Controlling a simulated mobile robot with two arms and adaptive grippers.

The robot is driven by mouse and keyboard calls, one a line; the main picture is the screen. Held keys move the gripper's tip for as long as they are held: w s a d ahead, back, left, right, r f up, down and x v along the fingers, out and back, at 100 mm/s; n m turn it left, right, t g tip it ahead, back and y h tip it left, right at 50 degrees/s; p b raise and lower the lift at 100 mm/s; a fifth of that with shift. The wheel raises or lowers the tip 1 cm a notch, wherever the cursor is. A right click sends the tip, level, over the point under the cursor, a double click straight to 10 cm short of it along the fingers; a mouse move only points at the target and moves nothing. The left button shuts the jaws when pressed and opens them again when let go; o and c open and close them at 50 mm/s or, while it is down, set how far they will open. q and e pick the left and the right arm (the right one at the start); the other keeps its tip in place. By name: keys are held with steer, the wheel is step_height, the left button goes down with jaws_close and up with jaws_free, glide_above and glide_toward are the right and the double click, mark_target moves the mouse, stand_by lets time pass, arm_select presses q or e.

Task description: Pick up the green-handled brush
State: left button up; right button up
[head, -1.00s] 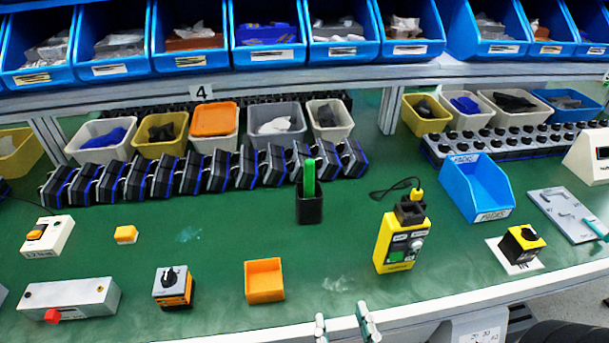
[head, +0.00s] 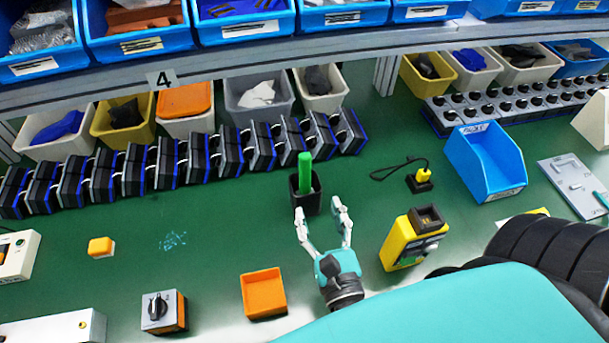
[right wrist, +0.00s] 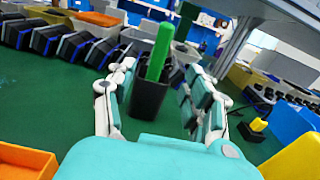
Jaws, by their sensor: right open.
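The green-handled brush (head: 304,172) stands upright in a small black holder (head: 307,203) on the green bench, its handle pointing up. Its lower end is hidden inside the holder. My right gripper (head: 321,210) is open and empty, just in front of the holder, with its fingers pointing at it. In the right wrist view, the brush handle (right wrist: 159,52) and the black holder (right wrist: 149,100) show beyond and between the open fingers. I cannot tell whether the fingers touch the holder. My left gripper is not in view.
A yellow device (head: 403,245) stands close to the right of my gripper. An orange tray (head: 264,292) lies to the left in front. A row of black-and-blue units (head: 165,165) runs behind the holder. Green bench is clear left of the holder.

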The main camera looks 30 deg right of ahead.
mark_target(306, 172)
steer(key=p+x, duration=0.1)
steer(key=x, duration=0.5)
steer(key=shift+p, duration=0.4)
steer(key=shift+w, duration=0.15)
steer(key=shift+w+d+r+p, duration=0.15)
steer(key=shift+w+p, duration=0.2)
steer(key=p+x, duration=0.1)
steer(key=x, duration=0.2)
steer(key=shift+w+p, duration=0.35)
steer(key=shift+p, duration=0.05)
steer(key=shift+w+d, duration=0.15)
steer(key=shift+w, duration=0.2)
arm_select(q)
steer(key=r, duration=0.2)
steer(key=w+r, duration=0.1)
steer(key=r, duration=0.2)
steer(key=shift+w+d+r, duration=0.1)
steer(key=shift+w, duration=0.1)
arm_select(e)
jaws_close()
